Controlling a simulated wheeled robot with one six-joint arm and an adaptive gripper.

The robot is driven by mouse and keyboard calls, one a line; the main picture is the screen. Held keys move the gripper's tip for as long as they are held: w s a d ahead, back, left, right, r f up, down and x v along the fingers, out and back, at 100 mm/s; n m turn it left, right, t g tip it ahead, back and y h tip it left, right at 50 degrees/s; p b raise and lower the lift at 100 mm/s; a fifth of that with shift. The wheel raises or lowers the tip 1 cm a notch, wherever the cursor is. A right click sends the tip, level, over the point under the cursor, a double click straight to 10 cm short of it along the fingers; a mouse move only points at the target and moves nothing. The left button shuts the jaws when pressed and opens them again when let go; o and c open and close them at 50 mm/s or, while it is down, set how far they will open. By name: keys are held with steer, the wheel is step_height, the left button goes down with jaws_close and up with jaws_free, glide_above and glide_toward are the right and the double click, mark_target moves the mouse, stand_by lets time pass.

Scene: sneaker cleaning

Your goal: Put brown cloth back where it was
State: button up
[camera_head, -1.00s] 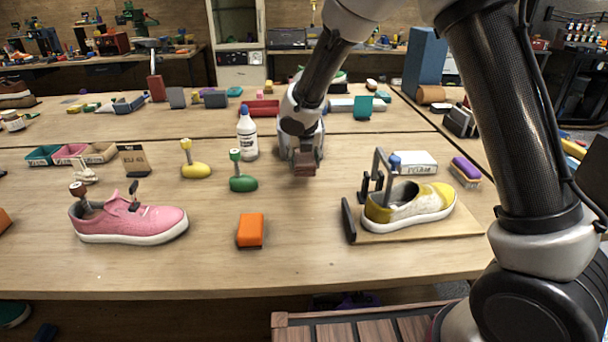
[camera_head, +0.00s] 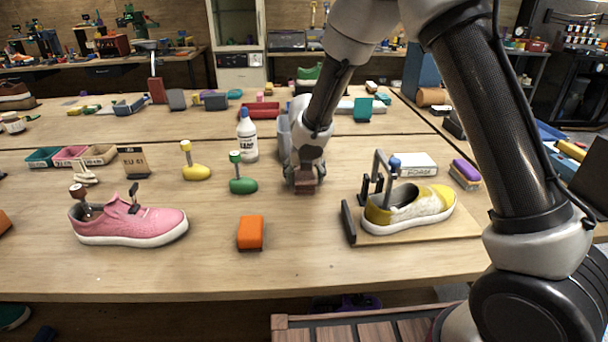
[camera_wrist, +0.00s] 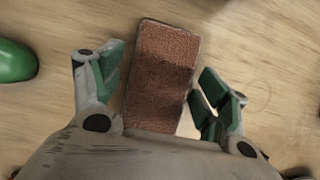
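The brown cloth (camera_wrist: 162,75), a rough reddish-brown block-like piece, lies between the two green-padded fingers of my gripper (camera_wrist: 161,62) in the wrist view. The fingers stand apart, with narrow gaps showing beside the cloth, so the gripper looks open around it. In the head view the brown cloth (camera_head: 305,188) shows under my gripper (camera_head: 305,180), low at the wood tabletop. It is between the green-based brush and the yellow sneaker. Whether it rests fully on the table is hard to tell.
A green brush (camera_head: 243,185) and a white bottle (camera_head: 247,135) stand to the left. An orange block (camera_head: 250,232) lies nearer the front. A yellow sneaker (camera_head: 430,204) on a board (camera_head: 450,230) is to the right. A pink sneaker (camera_head: 130,222) is far left.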

mark_target(306, 179)
steer(key=v, duration=0.7)
steer(key=shift+s+d+r, duration=0.15)
steer(key=shift+d+r, duration=0.05)
steer(key=shift+r, duration=0.15)
steer(key=s+d+r+m+h, duration=0.1)
steer(key=s+d+r+m, duration=0.4)
steer(key=d+r+m, duration=0.5)
steer(key=s+d+r+m, duration=0.55)
steer(key=d+m, duration=0.25)
steer(key=d, duration=0.5)
steer(key=s+d+r+m, duration=0.1)
steer(key=s+d+m, duration=0.3)
steer(key=s+m, duration=0.5)
steer(key=s+d+m+y, duration=0.1)
steer(key=s+d+m, duration=0.2)
steer(key=s+m, duration=0.6)
steer(key=s, duration=0.3)
steer(key=shift+d+r, duration=0.4)
steer(key=shift+c, duration=0.3)
